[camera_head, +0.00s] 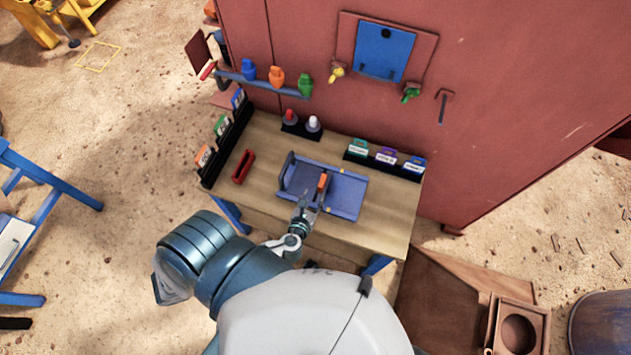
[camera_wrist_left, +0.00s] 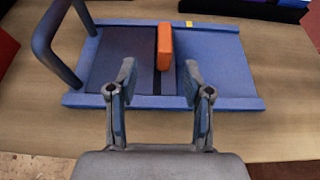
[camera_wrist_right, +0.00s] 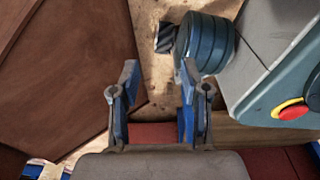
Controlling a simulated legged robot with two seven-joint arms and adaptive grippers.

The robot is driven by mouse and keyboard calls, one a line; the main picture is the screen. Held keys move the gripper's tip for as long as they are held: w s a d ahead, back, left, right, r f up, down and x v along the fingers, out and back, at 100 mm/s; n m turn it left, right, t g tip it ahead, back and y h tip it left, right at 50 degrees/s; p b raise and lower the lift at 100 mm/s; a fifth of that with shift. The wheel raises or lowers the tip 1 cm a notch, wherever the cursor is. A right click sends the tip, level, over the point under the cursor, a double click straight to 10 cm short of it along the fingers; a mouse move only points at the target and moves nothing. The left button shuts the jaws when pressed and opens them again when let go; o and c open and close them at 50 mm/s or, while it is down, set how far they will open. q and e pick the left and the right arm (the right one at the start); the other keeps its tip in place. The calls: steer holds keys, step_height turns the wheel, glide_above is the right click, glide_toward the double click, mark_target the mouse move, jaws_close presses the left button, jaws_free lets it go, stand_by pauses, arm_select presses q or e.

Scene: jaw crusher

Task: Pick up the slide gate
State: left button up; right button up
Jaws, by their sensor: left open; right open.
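The slide gate appears to be the flat blue assembly (camera_head: 344,195) on the wooden table, with raised side rails, a dark upright handle at its left end and an orange block (camera_head: 323,182) standing near its middle. The left wrist view also shows the blue plate (camera_wrist_left: 215,62), the dark handle (camera_wrist_left: 57,40) and the orange block (camera_wrist_left: 164,45). My left gripper (camera_head: 309,203) is open over the near edge of the assembly. Its fingers (camera_wrist_left: 159,78) point at the orange block, which stands beyond the gap between them. My right gripper (camera_wrist_right: 159,80) is open and empty, away from the table.
The wooden table (camera_head: 385,222) stands against a red machine wall (camera_head: 490,110). A red object (camera_head: 243,166) lies left of the assembly. Labelled holders (camera_head: 385,158) line the back right, and two small bottles (camera_head: 302,122) stand at the back. A brown box (camera_head: 445,305) is at lower right.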

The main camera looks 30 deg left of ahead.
mark_target(320, 188)
arm_select(q)
steer(key=x, duration=0.7)
steer(key=shift+d+b, duration=0.3)
steer(key=shift+d, duration=0.05)
steer(key=b+x, duration=0.1)
steer(key=x, duration=0.4)
steer(key=shift+a+f, duration=0.2)
steer(key=shift+f, duration=0.1)
steer(key=shift+d+r, duration=0.1)
steer(key=shift+c, duration=0.8)
steer(key=shift+d, duration=0.1)
jaws_close()
steer(key=shift+w+r, duration=0.1)
arm_select(e)
steer(key=w, duration=0.1)
steer(key=w+r, duration=0.1)
steer(key=w, duration=0.2)
steer(key=shift+w+a+r, duration=0.15)
steer(key=shift+a+r, duration=0.05)
steer(key=shift+r, duration=0.15)
